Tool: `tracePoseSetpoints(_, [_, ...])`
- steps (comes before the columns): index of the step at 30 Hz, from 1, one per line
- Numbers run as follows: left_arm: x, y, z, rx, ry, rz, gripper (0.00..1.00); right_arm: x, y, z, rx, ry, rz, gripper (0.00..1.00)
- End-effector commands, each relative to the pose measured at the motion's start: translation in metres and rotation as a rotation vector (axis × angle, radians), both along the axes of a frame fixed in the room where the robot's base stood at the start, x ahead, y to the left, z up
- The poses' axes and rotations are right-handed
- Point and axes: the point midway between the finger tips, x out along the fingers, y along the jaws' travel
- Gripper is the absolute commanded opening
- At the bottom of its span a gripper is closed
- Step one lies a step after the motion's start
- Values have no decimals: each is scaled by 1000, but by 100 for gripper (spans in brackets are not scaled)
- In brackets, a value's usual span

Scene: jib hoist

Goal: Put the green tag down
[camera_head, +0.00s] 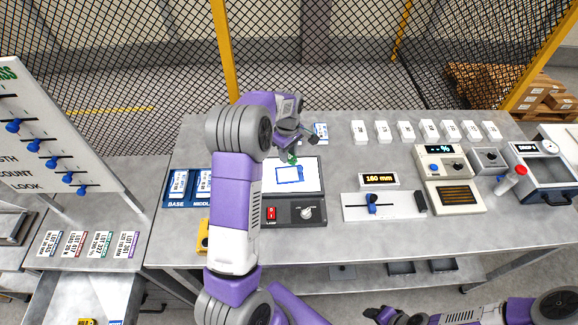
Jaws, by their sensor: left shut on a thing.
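My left gripper (297,145) is over the back of the workbench, above the rear edge of a white panel with a blue outline on it (290,175). It is shut on a small green thing, which I take to be the green tag (292,159). The gripper and wrist hide most of the tag, and I cannot tell whether it touches the panel. My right gripper (373,313) is at the bottom edge, in front of the bench and far from the tag. Its finger opening is not clear.
A black unit with a red switch and a knob (291,212) adjoins the panel. Blue trays labelled BASE (177,188) and MIDDLE stand left. Several white cards (405,131) line the back. A gauge showing 180 mm (379,180) and a slider plate (395,206) lie right.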

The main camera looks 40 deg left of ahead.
Motion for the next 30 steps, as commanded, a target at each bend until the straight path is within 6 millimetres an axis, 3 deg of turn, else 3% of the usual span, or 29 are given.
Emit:
tracePoseSetpoints(4, [-1, 0, -30, -1, 5, -1, 6, 0, 0, 1, 0, 0, 0, 52])
tracePoseSetpoints(18, [-1, -1, -81, 0, 3, -4, 6, 0, 0, 4, 0, 0, 0, 52])
tracePoseSetpoints(29, [0, -1, -86, 1, 0, -6, 6, 0, 0, 0, 0, 0, 0, 52])
tracePoseSetpoints(30, [0, -1, -86, 1, 0, -6, 36, 0, 0, 0, 0, 0, 0, 52])
